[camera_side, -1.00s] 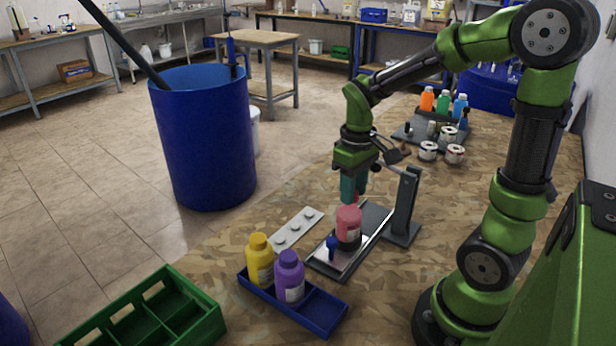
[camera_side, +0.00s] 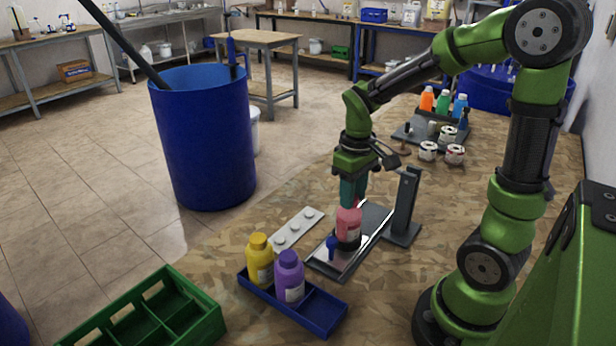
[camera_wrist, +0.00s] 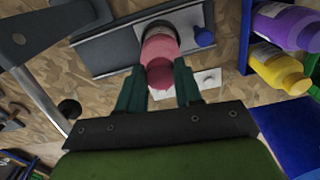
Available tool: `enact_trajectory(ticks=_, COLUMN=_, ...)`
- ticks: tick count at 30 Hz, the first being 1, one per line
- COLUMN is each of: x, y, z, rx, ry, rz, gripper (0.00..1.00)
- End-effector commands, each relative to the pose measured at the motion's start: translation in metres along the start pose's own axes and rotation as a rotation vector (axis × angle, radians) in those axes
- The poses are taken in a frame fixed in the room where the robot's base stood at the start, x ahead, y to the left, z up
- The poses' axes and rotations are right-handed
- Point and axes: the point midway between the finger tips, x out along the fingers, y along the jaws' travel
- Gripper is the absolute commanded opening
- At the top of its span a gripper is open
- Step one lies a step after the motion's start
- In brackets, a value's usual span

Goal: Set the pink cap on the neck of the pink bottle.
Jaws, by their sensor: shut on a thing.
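The pink bottle (camera_side: 348,231) stands upright on a grey tray (camera_side: 325,266), with a dark band round its lower part. It also shows in the wrist view (camera_wrist: 160,46), just beyond my fingertips. My gripper (camera_side: 352,200) points down directly over the bottle. In the wrist view my gripper (camera_wrist: 161,88) is shut on the pink cap (camera_wrist: 160,76), which sits between the green fingers. The cap is at the top of the bottle; the fingers hide the neck, so I cannot tell whether they touch.
A small blue piece (camera_side: 331,246) stands on the tray beside the bottle. A dark upright stand (camera_side: 404,205) is close on the right. A white strip with knobs (camera_side: 296,230) lies left. A blue crate (camera_side: 322,311) holds yellow (camera_side: 260,263) and purple (camera_side: 289,279) bottles.

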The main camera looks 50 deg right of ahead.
Motion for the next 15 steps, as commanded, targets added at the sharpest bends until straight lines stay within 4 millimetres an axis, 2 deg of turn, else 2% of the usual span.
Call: enact_trajectory(ticks=15, x=0.0071, y=-0.0001, z=0.0003, rx=0.0, ry=-0.001, rz=0.0, gripper=0.07)
